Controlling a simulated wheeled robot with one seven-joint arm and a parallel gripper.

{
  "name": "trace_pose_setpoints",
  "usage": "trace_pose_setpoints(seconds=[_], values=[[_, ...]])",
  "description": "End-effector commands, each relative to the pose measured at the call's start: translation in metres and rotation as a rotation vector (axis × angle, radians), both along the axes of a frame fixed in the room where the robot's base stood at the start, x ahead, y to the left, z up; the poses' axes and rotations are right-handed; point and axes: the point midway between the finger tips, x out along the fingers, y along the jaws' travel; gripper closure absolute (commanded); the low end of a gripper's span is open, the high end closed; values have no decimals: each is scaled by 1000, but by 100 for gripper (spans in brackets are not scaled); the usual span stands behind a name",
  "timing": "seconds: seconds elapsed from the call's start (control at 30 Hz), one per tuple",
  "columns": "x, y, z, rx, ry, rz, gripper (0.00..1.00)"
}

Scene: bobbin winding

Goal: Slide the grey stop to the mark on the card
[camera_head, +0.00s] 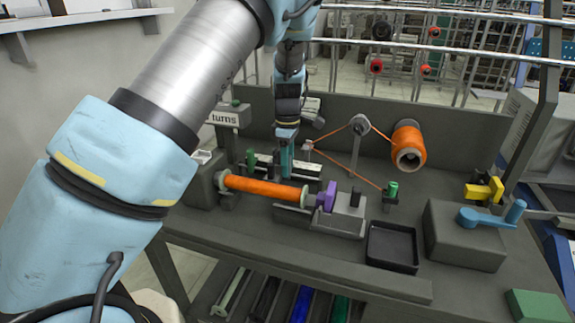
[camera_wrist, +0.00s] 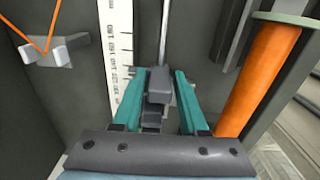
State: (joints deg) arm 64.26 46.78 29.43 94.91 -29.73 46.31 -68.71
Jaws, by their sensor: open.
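The grey stop (camera_wrist: 159,90) is a small block on a thin rod (camera_wrist: 163,35) beside a white scale strip (camera_wrist: 118,60) with black marks. My gripper (camera_wrist: 162,76) has its teal fingers on either side of the stop, open, with a visible gap at least on the right. In the head view my gripper (camera_head: 287,160) points down behind the orange bobbin (camera_head: 265,189); the stop is hidden there. A card reading "turns" (camera_head: 223,118) stands at the back left; a mark on it cannot be made out.
The orange bobbin (camera_wrist: 262,75) lies close to the right of my fingers. An orange thread runs from a guide (camera_wrist: 48,50) to a spool (camera_head: 408,147). A purple part (camera_head: 328,196), black tray (camera_head: 392,248) and blue crank (camera_head: 492,215) stand to the right.

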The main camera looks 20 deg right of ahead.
Motion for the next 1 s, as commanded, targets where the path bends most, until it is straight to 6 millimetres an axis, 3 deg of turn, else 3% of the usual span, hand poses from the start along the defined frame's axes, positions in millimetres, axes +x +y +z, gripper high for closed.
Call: trace_pose_setpoints(seconds=[0.43,0.8,1.0], values=[[0,0,-11,0,0,-1,59],[0,0,-10,0,0,-1,100],[0,0,-10,1,1,-1,100]])
